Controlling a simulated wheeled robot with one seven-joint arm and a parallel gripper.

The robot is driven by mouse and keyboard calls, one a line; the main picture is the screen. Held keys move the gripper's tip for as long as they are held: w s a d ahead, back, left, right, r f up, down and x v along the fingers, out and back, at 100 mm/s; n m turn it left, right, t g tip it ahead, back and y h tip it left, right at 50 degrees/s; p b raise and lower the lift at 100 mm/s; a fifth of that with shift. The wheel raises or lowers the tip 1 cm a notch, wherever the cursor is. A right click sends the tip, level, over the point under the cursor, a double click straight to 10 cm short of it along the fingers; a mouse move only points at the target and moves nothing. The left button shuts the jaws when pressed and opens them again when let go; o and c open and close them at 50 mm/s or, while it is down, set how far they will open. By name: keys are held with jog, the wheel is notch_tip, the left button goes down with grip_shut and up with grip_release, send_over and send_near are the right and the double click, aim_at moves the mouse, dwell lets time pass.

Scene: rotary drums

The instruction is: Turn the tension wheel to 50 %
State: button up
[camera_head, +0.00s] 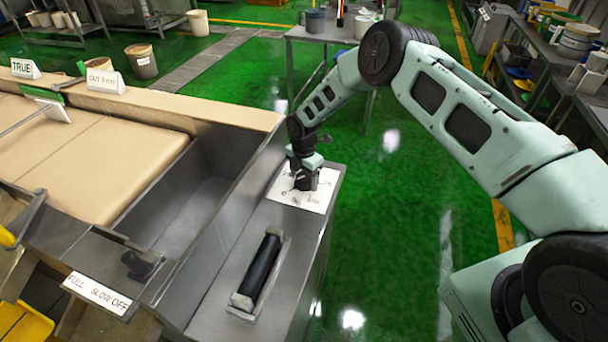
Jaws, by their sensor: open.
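The tension wheel is not clearly visible; a white dial plate (318,199) with dark markings lies on the metal housing top, and my gripper (306,186) is right over its middle. My gripper points down and hides the centre of the plate, so I cannot see the wheel or its setting. The fingers are small and dark here. Whether they touch anything cannot be made out.
A black roller (260,268) sits in a recess nearer on the same housing. A dark lever knob (140,264) stands by a "FULL SLOW OFF" label (97,293). A tan padded bed (90,165) is at left. Green floor (385,230) is clear at right.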

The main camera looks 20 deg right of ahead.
jog(key=shift+f, duration=0.1)
jog(key=c, duration=1)
jog(key=shift+f+b, duration=0.1)
jog(key=shift+b, duration=0.35)
